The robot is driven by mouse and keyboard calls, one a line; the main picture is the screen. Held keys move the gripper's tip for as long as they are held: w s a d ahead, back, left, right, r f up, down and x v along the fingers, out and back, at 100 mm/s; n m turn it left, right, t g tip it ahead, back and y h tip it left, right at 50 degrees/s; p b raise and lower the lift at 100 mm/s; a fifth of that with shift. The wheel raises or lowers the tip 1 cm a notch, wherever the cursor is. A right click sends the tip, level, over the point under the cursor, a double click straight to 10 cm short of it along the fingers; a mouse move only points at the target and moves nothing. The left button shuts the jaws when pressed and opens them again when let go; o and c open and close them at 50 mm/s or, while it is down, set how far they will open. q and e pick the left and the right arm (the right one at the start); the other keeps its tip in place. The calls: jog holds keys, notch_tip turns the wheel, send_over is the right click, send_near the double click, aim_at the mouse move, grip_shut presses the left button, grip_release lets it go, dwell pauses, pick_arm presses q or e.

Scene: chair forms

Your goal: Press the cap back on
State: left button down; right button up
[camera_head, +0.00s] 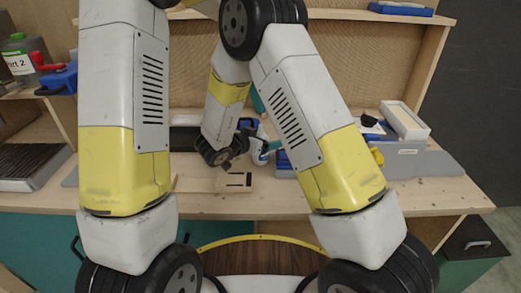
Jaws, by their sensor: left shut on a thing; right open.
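My two arms fill the front of the head view and hide much of the bench. My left gripper (249,128) is a small dark shape above the middle of the bench, partly hidden behind a wrist. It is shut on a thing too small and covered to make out. A white and blue thing (262,152) with a teal part (275,145) is close beside it; I cannot tell whether this is the held thing. My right gripper (231,164) is lower, open, just above a pale wooden block (236,181) with dark slots. I cannot pick out a cap for certain.
The wooden workbench (420,192) has a back panel and an upper shelf. A grey holder (425,164) with a white tray (404,121) stands at right. Blue and red tools (60,78) and a labelled container (18,62) are at left. Bare wood shows at the front right.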

aim_at(260, 126)
jog(key=shift+c, duration=0.2)
grip_shut()
pick_arm(q)
jog(key=shift+f, duration=2.5)
jog(key=shift+f, duration=0.85)
jog(key=shift+f, duration=0.7)
jog(key=c, duration=1)
grip_release()
jog(key=shift+s, duration=0.1)
pick_arm(e)
jog(key=shift+w+d, duration=0.1)
